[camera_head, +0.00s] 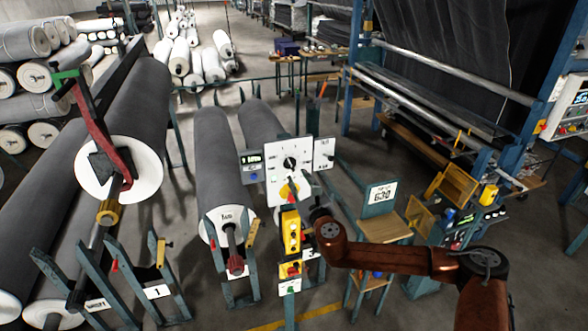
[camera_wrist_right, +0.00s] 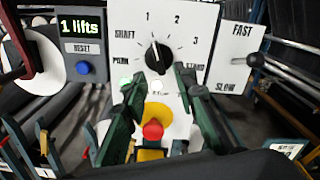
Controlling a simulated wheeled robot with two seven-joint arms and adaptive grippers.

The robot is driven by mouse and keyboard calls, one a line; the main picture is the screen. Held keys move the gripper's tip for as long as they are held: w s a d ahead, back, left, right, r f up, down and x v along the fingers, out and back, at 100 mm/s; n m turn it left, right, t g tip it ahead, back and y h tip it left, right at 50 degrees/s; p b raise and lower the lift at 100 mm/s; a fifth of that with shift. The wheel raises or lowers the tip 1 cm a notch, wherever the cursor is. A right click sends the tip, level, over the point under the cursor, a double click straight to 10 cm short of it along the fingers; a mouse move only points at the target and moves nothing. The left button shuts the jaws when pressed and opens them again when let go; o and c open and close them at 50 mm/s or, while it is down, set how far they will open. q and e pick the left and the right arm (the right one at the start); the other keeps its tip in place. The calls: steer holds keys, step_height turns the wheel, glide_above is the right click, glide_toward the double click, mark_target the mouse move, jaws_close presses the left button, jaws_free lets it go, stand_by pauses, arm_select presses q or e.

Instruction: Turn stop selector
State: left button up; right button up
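The stop selector is a round black knob (camera_wrist_right: 157,58) with a white pointer on a white dial panel (camera_wrist_right: 195,20) marked 1, 2 and 3. Its pointer is up and slightly left, toward the 1. The knob (camera_head: 291,162) also shows on the panel in the head view. My right gripper (camera_wrist_right: 158,80) is open in the right wrist view, its dark green fingers left and right, just below the knob. Whether they touch it I cannot tell. My left gripper is not in view.
A "1 lifts" display with a blue reset button (camera_wrist_right: 83,68) is left of the dial. A FAST/SLOW lever (camera_wrist_right: 255,60) is right. A red button (camera_wrist_right: 153,130) sits below the knob. Large grey rolls (camera_head: 212,150) and a yellow control box (camera_head: 291,232) stand close by.

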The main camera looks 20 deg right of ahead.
mark_target(293, 168)
steer(key=shift+w+a+p, duration=0.1)
steer(key=shift+w+p, duration=0.4)
steer(key=shift+w, duration=2.15)
steer(key=shift+c, duration=0.4)
jaws_close()
